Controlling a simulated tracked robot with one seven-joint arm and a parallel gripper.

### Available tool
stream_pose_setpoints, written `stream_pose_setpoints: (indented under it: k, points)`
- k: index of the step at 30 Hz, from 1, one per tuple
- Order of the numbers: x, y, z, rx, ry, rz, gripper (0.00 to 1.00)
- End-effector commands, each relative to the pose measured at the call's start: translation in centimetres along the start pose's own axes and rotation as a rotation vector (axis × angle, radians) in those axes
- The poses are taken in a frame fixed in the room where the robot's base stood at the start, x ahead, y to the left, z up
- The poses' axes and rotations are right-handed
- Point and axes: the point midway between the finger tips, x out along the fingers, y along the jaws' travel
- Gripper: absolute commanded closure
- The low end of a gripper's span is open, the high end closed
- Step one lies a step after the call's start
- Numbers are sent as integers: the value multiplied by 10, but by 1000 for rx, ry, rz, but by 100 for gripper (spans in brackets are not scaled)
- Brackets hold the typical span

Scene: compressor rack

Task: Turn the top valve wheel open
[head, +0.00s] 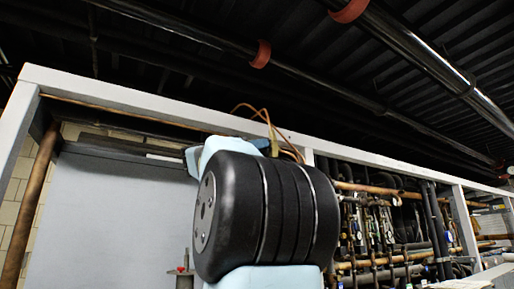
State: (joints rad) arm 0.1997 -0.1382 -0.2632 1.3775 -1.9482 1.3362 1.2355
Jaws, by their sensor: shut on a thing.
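My arm, with a thick black joint and pale blue links, fills the middle of the head view. My gripper does not show; it may be hidden behind the arm. No valve wheel can be made out clearly. Whatever lies directly behind the black joint is hidden.
A white-grey frame beam (115,93) runs across above my arm. A large grey panel (110,215) stands at the left behind it. Copper and dark pipes (385,230) crowd the rack at the right. Thin orange cables (270,122) loop above my arm. Dark pipes (425,60) run along the ceiling.

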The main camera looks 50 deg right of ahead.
Motion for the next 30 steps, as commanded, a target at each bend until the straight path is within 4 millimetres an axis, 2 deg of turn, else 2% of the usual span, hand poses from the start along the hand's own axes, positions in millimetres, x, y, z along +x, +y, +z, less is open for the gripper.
stream_pose_setpoints:
  k: [9,19,20,27,30]
  points:
    - [-1,0,0,-120,1,-51,97]
    - [-1,0,-1,-134,2,-58,97]
    - [-1,0,-1,-134,2,-58,64]
    - [-1,0,0,-133,1,-56,41]
    - [0,0,0,-133,1,-56,41]
